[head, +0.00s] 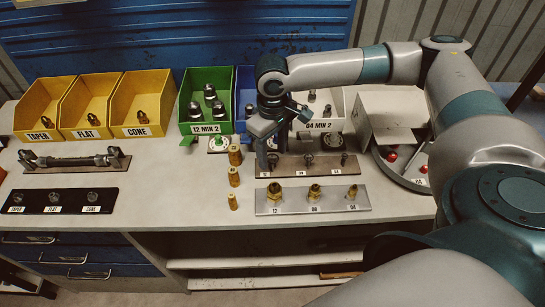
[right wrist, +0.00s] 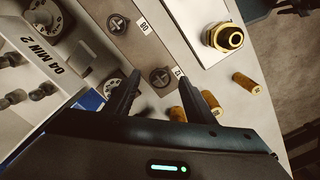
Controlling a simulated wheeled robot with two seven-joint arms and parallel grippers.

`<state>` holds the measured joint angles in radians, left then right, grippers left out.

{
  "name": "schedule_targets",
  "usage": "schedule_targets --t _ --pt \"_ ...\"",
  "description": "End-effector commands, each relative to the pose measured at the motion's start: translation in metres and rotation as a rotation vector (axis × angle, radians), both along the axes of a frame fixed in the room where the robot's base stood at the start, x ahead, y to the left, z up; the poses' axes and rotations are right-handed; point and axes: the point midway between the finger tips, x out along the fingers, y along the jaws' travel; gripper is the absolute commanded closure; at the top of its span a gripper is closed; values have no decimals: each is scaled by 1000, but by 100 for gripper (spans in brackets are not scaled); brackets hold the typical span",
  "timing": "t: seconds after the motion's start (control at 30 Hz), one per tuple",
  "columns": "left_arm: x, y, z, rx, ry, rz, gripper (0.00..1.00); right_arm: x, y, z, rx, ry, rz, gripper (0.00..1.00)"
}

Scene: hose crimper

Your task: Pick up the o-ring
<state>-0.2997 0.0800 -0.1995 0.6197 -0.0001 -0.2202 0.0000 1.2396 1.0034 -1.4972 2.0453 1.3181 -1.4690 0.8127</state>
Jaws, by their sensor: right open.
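A brown plate (head: 318,172) bears several small dark round fittings in a row, with white number labels at its front edge. In the right wrist view, one dark round fitting (right wrist: 159,77) by the 12 label lies between my fingertips, and another (right wrist: 118,24) sits by the 08 label. I cannot make out a separate o-ring at this size. My right gripper (head: 272,154) is open, pointing down over the plate's left end; its fingers also show in the right wrist view (right wrist: 160,90). It holds nothing visible. My left gripper is out of view.
Brass cylinders (head: 234,177) stand just left of the plate. A silver plate with brass fittings (head: 312,208) lies in front. Yellow bins (head: 85,132), a green bin (head: 206,127) and a white bin (head: 318,127) stand behind. A round tray with red balls (head: 412,184) is at right.

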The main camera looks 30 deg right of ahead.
Motion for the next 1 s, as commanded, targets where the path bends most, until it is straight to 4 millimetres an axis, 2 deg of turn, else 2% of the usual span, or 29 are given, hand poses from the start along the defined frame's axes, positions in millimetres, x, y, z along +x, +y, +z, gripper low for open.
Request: schedule_targets --t 0.17,0.2,0.37,0.4,0.77,1.0 --pt "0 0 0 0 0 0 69 0 0 0 0 0 0 50" --pt "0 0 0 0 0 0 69 0 0 0 0 0 0 53" --pt "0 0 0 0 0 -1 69 0 0 0 0 0 0 91" --pt "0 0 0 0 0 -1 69 0 0 0 0 0 0 94" --pt "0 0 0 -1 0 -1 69 0 0 0 0 0 0 95" --pt "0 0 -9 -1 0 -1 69 1 0 1 0 -1 0 95"
